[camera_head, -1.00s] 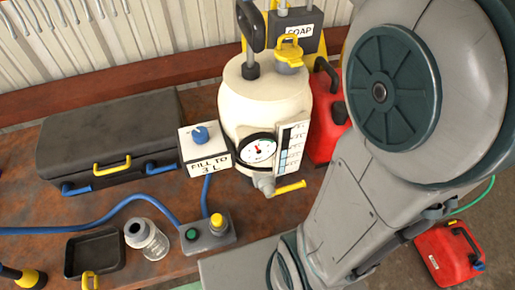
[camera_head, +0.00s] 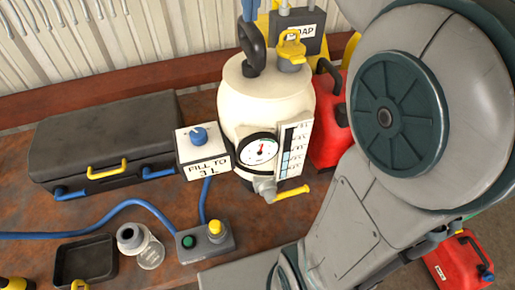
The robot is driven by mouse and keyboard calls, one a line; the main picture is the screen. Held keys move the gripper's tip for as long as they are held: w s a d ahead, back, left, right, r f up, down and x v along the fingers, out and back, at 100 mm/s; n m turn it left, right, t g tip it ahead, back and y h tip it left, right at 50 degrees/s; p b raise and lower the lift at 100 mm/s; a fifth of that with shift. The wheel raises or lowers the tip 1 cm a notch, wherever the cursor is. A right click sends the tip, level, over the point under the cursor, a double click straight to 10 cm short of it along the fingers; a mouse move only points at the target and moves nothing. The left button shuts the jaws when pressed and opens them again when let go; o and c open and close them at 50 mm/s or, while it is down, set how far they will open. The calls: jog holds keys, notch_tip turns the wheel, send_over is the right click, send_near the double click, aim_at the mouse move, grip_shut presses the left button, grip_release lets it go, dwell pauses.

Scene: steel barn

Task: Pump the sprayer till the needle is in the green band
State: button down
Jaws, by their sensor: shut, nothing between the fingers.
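The cream sprayer tank (camera_head: 262,105) stands upright on the rusty bench. Its dark pump handle (camera_head: 252,44) sits low, close to the tank top. A yellow cap (camera_head: 291,48) is beside it. The round white gauge (camera_head: 260,149) on the tank front has a red needle pointing up and slightly right; I cannot make out a green band. A level strip (camera_head: 291,150) with blue in its lower part is beside the gauge. A yellow lever (camera_head: 293,193) sticks out below. My arm fills the right side; my gripper is out of the picture.
A sign box reading "FILL TO 3 L" (camera_head: 203,152) with a blue knob and a black case (camera_head: 105,135) stand left. A button box (camera_head: 206,238), glass jar (camera_head: 143,246) and black tray (camera_head: 68,264) are in front. A red can (camera_head: 328,125) stands close right.

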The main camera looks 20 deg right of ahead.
jog(key=shift+f, duration=0.45)
jog(key=shift+r, duration=0.1)
jog(key=p+v, duration=0.2)
jog(key=w+p+v, duration=0.1)
jog(key=p+v, duration=0.1)
jog(key=v, duration=0.1)
jog(key=shift+r+p, duration=0.1)
jog(key=shift+p, duration=0.3)
jog(key=shift+w+p+v, duration=0.25)
jog(key=shift+p+v, duration=0.1)
jog(key=shift+v, duration=0.85)
